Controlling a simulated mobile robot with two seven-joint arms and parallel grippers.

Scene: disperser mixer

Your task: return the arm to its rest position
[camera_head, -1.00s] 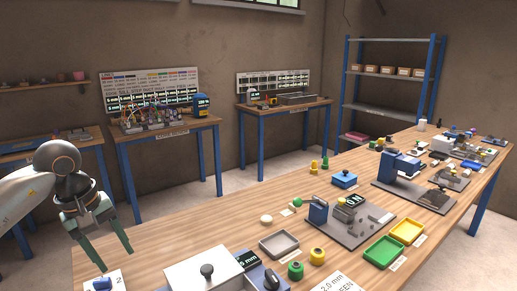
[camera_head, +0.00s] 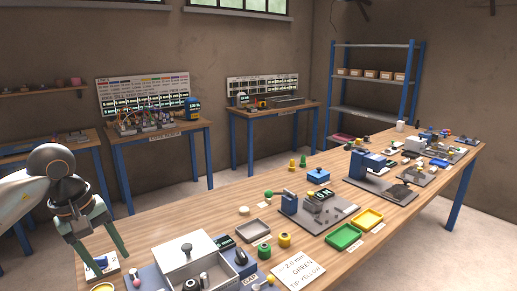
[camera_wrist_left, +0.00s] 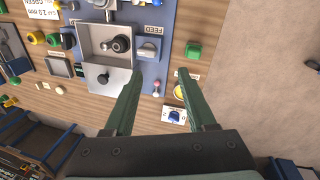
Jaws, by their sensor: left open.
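My left gripper (camera_head: 112,264) comes in from the left over the near left end of the wooden bench. Its two green fingers point down, spread apart with nothing between them. In the left wrist view the open fingers (camera_wrist_left: 158,75) reach over the bench near the blue-based machine. A small blue piece (camera_head: 100,262) on a white card marked 2 lies by the fingertips in the head view; the card (camera_wrist_left: 174,116) also shows in the wrist view, apart from the fingers. My right gripper is in neither view.
A grey box (camera_head: 170,257) with a black-knobbed lid stands right of the gripper. An empty grey tray (camera_head: 254,229), a green tray (camera_head: 344,237) and a yellow tray (camera_head: 367,219) lie farther right. Bare bench top lies behind the box.

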